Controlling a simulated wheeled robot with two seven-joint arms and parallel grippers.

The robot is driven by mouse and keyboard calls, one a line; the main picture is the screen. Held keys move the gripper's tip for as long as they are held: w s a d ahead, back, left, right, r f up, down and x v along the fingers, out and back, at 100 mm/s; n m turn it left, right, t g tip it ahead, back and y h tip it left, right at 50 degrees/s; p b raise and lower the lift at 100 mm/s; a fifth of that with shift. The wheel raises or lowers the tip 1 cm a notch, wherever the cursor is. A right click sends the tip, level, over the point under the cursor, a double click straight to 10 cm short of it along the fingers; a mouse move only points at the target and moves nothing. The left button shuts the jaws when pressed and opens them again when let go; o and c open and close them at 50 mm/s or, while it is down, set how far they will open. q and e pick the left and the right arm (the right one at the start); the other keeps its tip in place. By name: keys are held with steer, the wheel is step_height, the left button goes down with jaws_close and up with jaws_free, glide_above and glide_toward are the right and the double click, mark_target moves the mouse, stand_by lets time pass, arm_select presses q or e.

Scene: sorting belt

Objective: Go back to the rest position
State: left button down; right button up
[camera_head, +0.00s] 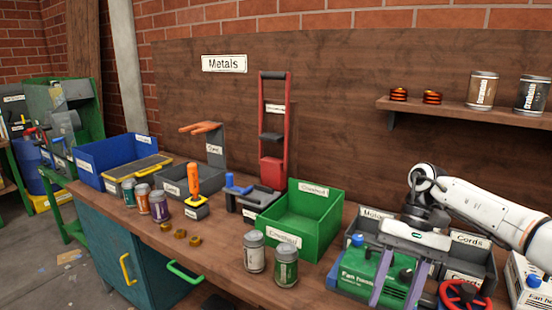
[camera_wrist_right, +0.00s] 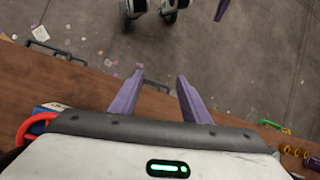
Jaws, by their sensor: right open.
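My right gripper (camera_head: 394,298) comes in from the right over the wooden bench (camera_head: 225,260). Its two purple fingers point down and stand apart in front of a green fan heater box (camera_head: 353,268). In the right wrist view the jaws (camera_wrist_right: 157,88) are open with nothing between them; bench edge and floor lie below. My left gripper is out of the head view. A purple piece (camera_wrist_right: 222,9) at the top of the right wrist view may be one of its fingers; its jaw state cannot be made out.
A green bin (camera_head: 305,217) stands left of my right gripper, with two cans (camera_head: 286,268) in front. Labelled grey bins (camera_head: 478,256) stand behind the gripper. A red-handled item (camera_head: 462,295) is close to its right. A shelf (camera_head: 460,112) holds cans above.

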steer(key=s+a+f+m+y, duration=0.1)
steer(key=s+a+f+y, duration=0.15)
steer(key=a, duration=0.35)
steer(key=s+a+f+m+y, duration=0.1)
steer(key=a+f, duration=0.3)
steer(key=a, duration=0.2)
steer(key=s+a+r+m+t+y, duration=0.1)
steer(key=s+a+m+t+y, duration=0.15)
steer(key=a+m+y, duration=0.55)
steer(key=s+a+r+m+t+y, duration=0.15)
steer(key=a+m+t+y, duration=0.25)
steer(key=a+m, duration=0.7)
steer(key=d+f+m+t+h, duration=0.5)
steer(key=d+f+m+t, duration=0.1)
steer(key=m, duration=1)
steer(key=d+f+m+t+h, duration=0.6)
steer(key=d+m+t, duration=0.1)
steer(key=m, duration=0.8)
steer(key=s+d+f+m+g+h, duration=0.2)
steer(key=s+d+f+m+g, duration=0.1)
steer(key=s+d+f+m, duration=0.3)
steer(key=s+d+f+m+g+h, duration=0.3)
steer(key=s+d+f+m, duration=0.3)
steer(key=s, duration=0.5)
steer(key=shift+f+m+g, duration=0.35)
steer(key=shift+f+m, duration=0.5)
steer(key=shift+m, duration=0.35)
steer(key=shift+h, duration=0.25)
